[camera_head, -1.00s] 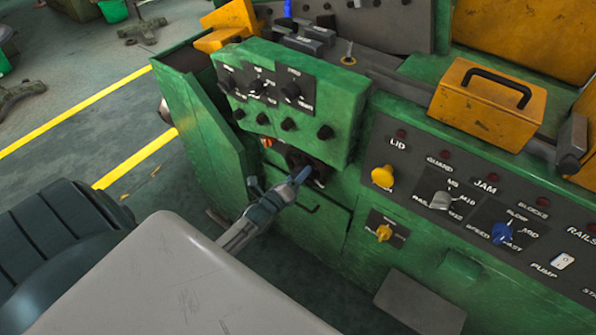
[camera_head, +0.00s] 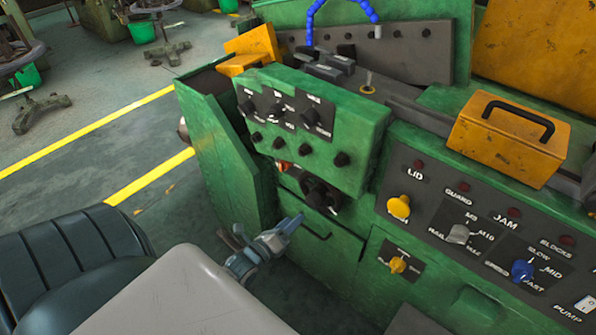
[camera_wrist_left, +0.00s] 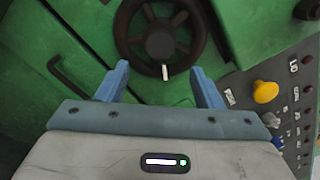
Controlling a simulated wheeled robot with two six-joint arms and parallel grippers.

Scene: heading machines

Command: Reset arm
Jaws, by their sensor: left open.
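My left gripper (camera_head: 292,224) is in front of the green machine's lower front in the head view. Its blue fingers are apart and empty in the left wrist view (camera_wrist_left: 158,82). A dark handwheel (camera_wrist_left: 162,38) with a white mark lies just beyond the fingertips there, apart from them. The handwheel also shows in the head view (camera_head: 321,194), under the green control box (camera_head: 350,120). My right gripper is not in view.
A control panel (camera_head: 450,195) with a yellow knob (camera_head: 399,207) and a blue knob (camera_head: 522,270) is on the right. A dark bar handle (camera_wrist_left: 68,76) is left of the handwheel. Open floor (camera_head: 100,165) lies at left.

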